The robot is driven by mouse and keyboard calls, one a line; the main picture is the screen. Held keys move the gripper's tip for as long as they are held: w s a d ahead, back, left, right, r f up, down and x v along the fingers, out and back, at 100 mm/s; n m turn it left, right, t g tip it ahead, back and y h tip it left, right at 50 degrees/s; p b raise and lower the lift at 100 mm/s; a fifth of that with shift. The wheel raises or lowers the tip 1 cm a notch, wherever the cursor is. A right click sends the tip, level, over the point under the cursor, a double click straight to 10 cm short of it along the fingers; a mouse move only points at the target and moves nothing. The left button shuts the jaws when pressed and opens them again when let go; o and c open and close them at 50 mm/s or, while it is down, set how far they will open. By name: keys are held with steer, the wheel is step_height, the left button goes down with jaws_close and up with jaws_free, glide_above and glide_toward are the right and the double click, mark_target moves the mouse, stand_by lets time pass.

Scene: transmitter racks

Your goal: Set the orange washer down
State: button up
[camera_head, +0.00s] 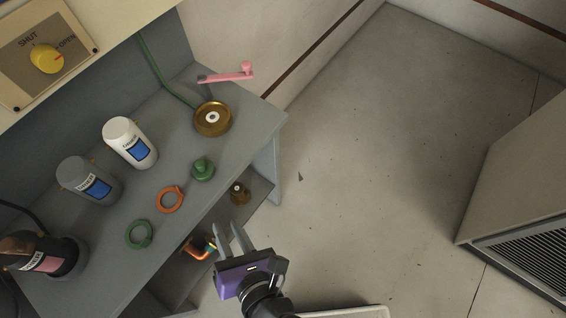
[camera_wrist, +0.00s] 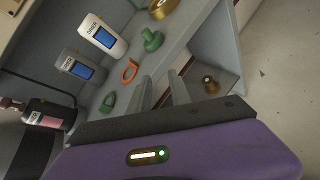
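The orange washer (camera_head: 160,204) lies flat on the grey bench top, between a green ring and a green knob-shaped piece. In the wrist view the orange washer (camera_wrist: 124,75) is beyond the fingers, to the upper left. My gripper (camera_head: 230,233) is in front of the bench's front edge, apart from the washer. Its two grey fingers are spread with nothing visible between them, as the wrist view of the gripper (camera_wrist: 160,90) also shows.
The green ring (camera_head: 129,239), green knob-shaped piece (camera_head: 203,170), white bottle (camera_head: 130,143), grey bottle (camera_head: 88,181), dark bottle (camera_head: 45,258) and brass wheel (camera_head: 201,127) stand on the bench. A lower shelf holds a small brass piece (camera_head: 239,194). Open floor lies right.

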steer(key=s+d+f+m+h, duration=0.1)
steer(key=s+d+m, duration=0.3)
steer(key=d+m, duration=1.15)
steer(key=s+d+r+m+t+h, duration=0.1)
steer(key=s+d+r+m+h, duration=0.1)
steer(key=s+d+r+m, duration=0.2)
steer(key=s+d+r+m+t+h, duration=0.2)
steer(key=s+d+r+m, duration=0.3)
steer(key=d+m, duration=0.5)
steer(key=r+m+h, duration=0.1)
steer(key=m, duration=0.5)
steer(key=shift+d+m, duration=0.1)
steer(key=shift+m, duration=0.15)
